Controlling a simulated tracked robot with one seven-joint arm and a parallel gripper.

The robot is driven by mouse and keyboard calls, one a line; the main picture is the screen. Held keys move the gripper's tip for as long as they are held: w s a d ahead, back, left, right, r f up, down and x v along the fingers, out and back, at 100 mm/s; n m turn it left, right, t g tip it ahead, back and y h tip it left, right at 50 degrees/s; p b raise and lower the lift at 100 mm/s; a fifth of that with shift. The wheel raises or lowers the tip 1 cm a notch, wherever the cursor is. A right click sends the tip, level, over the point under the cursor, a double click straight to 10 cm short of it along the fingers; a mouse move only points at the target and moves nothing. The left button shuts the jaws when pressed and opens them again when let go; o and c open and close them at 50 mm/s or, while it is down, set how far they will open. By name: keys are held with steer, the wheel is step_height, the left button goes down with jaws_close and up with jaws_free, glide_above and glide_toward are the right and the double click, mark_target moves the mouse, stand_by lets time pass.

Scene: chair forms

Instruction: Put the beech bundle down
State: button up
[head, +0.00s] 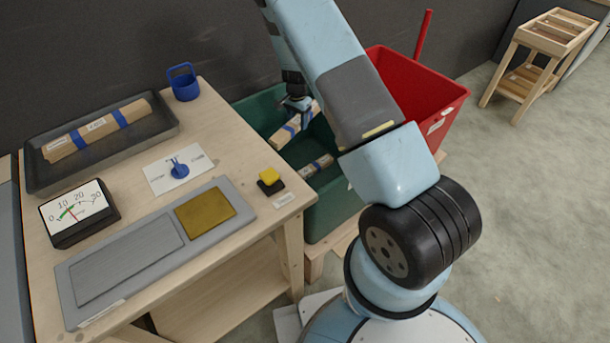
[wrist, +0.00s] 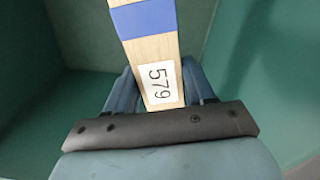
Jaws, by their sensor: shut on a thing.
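The beech bundle (head: 288,130), pale wood with a blue band, is held by my gripper (head: 297,104) over the green bin (head: 325,208). In the wrist view the bundle (wrist: 155,55) carries a white label reading 579 and stands between the fingers of my gripper (wrist: 162,92). The gripper is shut on it. The bundle is tilted in the head view, at about the height of the bin's rim. A second banded bundle (head: 318,166) lies lower down inside the green bin. The green walls (wrist: 265,70) surround the held bundle in the wrist view.
A red bin (head: 425,95) stands right behind the green one. The wooden bench (head: 225,145) at left carries a dark tray (head: 172,127) with a banded bundle, a blue holder (head: 184,85), a dial meter (head: 80,214), a grey panel (head: 125,258) and a yellow button (head: 269,176).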

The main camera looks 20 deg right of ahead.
mark_target(304, 169)
steer(key=shift+s+d+f+m, duration=0.3)
steer(key=shift+s+f+m, duration=0.25)
steer(key=shift+f, duration=3.1)
steer(key=shift+s+d+f+m, duration=0.25)
steer(key=shift+s+f+m, duration=0.3)
steer(key=shift+f, duration=3.15)
steer(key=shift+s+d+f+m, duration=0.35)
steer(key=shift+f+m, duration=0.25)
steer(key=shift+f, duration=3.05)
steer(key=shift+f, duration=0.25)
steer(key=o, duration=1.4)
steer(key=shift+s, duration=0.1)
